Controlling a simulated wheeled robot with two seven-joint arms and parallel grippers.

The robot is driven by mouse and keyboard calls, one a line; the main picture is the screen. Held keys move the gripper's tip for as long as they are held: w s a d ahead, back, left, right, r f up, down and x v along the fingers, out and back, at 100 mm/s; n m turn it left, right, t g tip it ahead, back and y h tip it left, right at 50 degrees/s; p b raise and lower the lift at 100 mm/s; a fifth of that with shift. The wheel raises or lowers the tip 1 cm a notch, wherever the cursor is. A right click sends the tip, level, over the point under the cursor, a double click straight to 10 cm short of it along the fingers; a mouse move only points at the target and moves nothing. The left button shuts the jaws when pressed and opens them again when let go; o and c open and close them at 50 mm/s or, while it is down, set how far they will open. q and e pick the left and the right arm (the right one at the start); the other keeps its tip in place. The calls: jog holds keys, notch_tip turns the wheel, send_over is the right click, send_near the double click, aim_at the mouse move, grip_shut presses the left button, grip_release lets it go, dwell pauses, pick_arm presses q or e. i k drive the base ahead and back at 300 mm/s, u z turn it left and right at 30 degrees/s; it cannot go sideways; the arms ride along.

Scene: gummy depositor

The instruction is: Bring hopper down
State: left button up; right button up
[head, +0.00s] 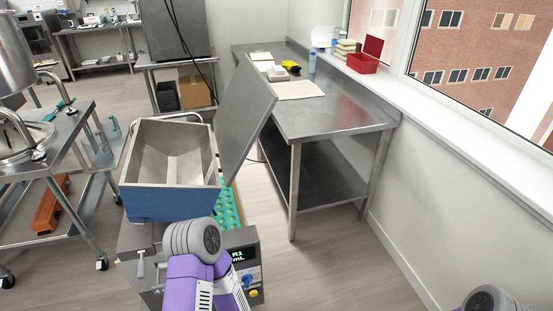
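The hopper (140,150) is an open steel bin with sloping inner walls and a blue lower front. It sits above the grey depositor body (135,238) at the middle left. It looks empty inside. A flat grey steel panel (245,112), apparently its lid, stands open and tilted at its right side. A control box with a lit display (244,254) and a blue knob is below the hopper. One purple and grey arm of mine covers part of the depositor front. Another arm part of mine shows at the bottom right corner. Neither gripper shows.
A teal mould with yellow spots (228,208) lies behind the control box. A steel cart (62,135) with a large pot (10,60) stands at left. A steel table (335,118) stands at right. Floor at the lower right is clear.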

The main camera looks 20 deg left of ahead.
aim_at(171, 172)
jog(key=z, duration=0.8)
jog(key=i, duration=2.2)
jog(key=u, duration=1.65)
jog(key=k, duration=0.3)
jog(key=u, duration=1.75)
